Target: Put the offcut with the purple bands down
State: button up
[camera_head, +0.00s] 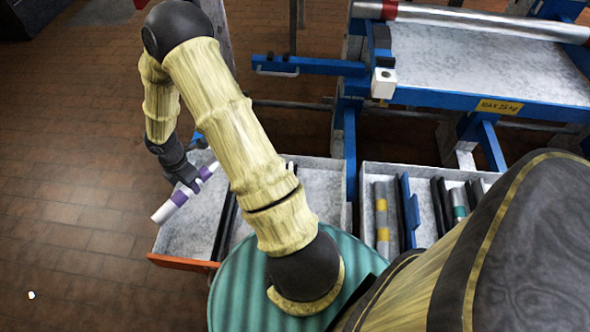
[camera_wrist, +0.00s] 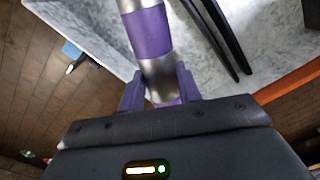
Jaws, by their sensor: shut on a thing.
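The offcut with the purple bands (camera_head: 165,211) is a short whitish-silver tube, held tilted over the left end of the grey drawer in the head view. My gripper (camera_head: 196,178) is shut on it. In the wrist view the offcut (camera_wrist: 150,32) runs up and away from between the two purple fingers of my gripper (camera_wrist: 160,92), with one purple band beyond the fingers and another purple patch between them. The grey drawer floor (camera_wrist: 95,30) lies behind it. I cannot tell how far the offcut is above the floor.
The left drawer (camera_head: 185,238) has an orange front edge and holds dark bars (camera_head: 226,222). The right drawer (camera_head: 372,170) holds several tubes and bars, among them a yellow-banded one (camera_head: 382,215). A blue-framed bench (camera_head: 480,60) stands behind. The drawer's left part has free floor.

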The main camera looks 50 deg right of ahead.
jog(key=m, duration=0.2)
jog(key=r+m, duration=0.1)
jog(key=m, duration=0.1)
jog(key=shift+w+m, duration=0.2)
jog(key=shift+m, duration=0.2)
jog(key=m, duration=0.1)
jog(key=r+m, duration=0.1)
jog(key=m, duration=0.2)
jog(key=shift+w+r+m, duration=0.15)
jog(key=shift+w+m, duration=0.1)
jog(key=shift+m, duration=0.15)
jog(key=m, duration=0.3)
jog(key=r+m, duration=0.1)
jog(key=shift+w+a+r+m, duration=0.1)
jog(key=shift+w+m, duration=0.15)
jog(key=shift+m, duration=0.05)
jog(key=m, duration=0.1)
jog(key=r+m, duration=0.1)
jog(key=m, duration=0.3)
jog(key=shift+w+a+r, duration=0.15)
jog(key=shift+w, duration=0.2)
